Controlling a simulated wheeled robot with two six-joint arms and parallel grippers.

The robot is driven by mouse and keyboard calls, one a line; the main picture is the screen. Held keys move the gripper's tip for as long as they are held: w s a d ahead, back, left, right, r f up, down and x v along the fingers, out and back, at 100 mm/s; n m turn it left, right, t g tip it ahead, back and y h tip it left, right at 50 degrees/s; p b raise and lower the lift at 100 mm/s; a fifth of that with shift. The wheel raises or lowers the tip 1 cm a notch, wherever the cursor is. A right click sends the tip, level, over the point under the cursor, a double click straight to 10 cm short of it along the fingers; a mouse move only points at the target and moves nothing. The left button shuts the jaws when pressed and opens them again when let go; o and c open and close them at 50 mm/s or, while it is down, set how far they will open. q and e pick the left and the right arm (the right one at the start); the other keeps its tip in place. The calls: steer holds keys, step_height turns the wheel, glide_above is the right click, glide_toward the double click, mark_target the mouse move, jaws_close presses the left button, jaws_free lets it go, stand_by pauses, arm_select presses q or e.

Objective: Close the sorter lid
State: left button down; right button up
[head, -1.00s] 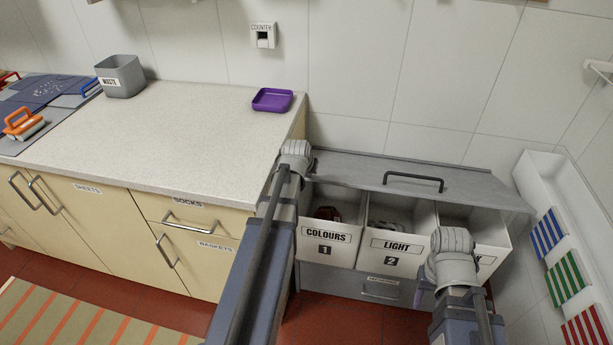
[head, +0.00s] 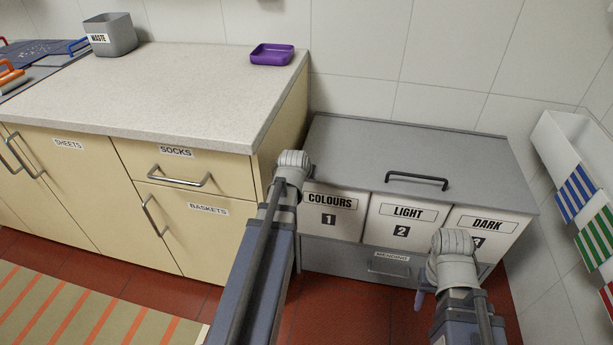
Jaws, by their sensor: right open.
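The sorter lid (head: 415,152) is a flat grey panel with a dark bar handle (head: 416,181) near its front edge. It lies over the tops of the sorter bins, and their insides are hidden. Below its front edge are the white bin fronts, COLOURS 1 (head: 330,212), LIGHT 2 (head: 402,222) and DARK (head: 487,228). My right gripper (head: 420,299) shows only in small part beside my right arm, low in front of the sorter and apart from the lid; it is open. My left arm rises in front of the sorter's left end, its gripper out of sight.
A grey MENDING drawer (head: 345,262) is under the bins. The counter (head: 190,95) on the left holds a purple tray (head: 272,54) and a grey WASTE bin (head: 110,35). A white rack (head: 562,145) with striped cloths stands at the right. Red floor lies in front.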

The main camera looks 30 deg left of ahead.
steer(key=shift+s+d+f+b, duration=0.1)
steer(key=shift+s+f+b, duration=0.05)
steer(key=shift+f+b, duration=0.4)
steer(key=shift+f, duration=0.2)
steer(key=shift+r, duration=0.1)
